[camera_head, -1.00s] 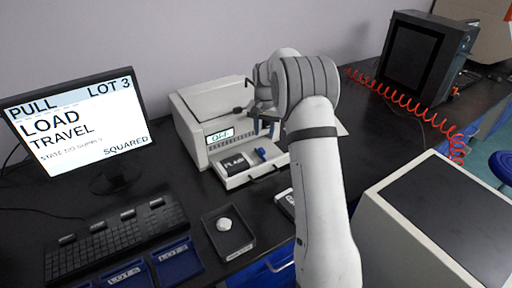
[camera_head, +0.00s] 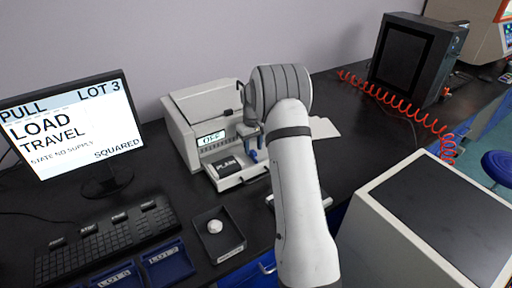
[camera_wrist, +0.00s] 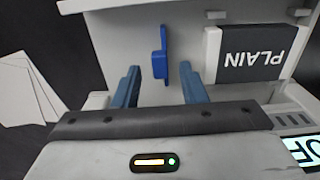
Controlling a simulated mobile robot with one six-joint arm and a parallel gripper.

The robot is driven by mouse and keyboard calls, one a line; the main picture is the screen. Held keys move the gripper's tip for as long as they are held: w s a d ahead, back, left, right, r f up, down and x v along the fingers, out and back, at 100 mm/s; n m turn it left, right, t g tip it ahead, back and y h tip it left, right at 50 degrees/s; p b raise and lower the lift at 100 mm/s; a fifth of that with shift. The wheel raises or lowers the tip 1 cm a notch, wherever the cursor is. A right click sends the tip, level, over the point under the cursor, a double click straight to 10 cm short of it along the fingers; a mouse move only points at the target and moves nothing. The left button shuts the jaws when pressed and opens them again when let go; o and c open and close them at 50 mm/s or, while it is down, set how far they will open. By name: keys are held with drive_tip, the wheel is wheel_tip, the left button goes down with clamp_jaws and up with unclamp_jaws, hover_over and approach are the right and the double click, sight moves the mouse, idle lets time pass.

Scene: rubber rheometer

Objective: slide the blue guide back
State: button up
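The blue guide (camera_wrist: 158,62) is a small upright block on a thin strip on the pale tray (camera_wrist: 195,90) in the wrist view. In the head view the guide (camera_head: 253,155) shows only as a small blue spot, partly hidden by my gripper (camera_head: 257,143). In the wrist view my gripper (camera_wrist: 160,70) is open, with one blue finger on each side of the guide and a gap on both sides. Whether the fingertips are level with the guide is hard to tell. A dark block marked PLAIN (camera_wrist: 254,53) sits beside the guide.
The pale instrument (camera_head: 200,118) stands behind the tray, with a lit display (camera_head: 211,138). A black dish (camera_head: 219,245) with a white lump, a keyboard (camera_head: 108,240) and a monitor (camera_head: 75,128) are at left. White sheets (camera_wrist: 30,92) lie beside the tray.

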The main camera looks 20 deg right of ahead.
drive_tip(key=shift+f, duration=0.65)
clamp_jaws()
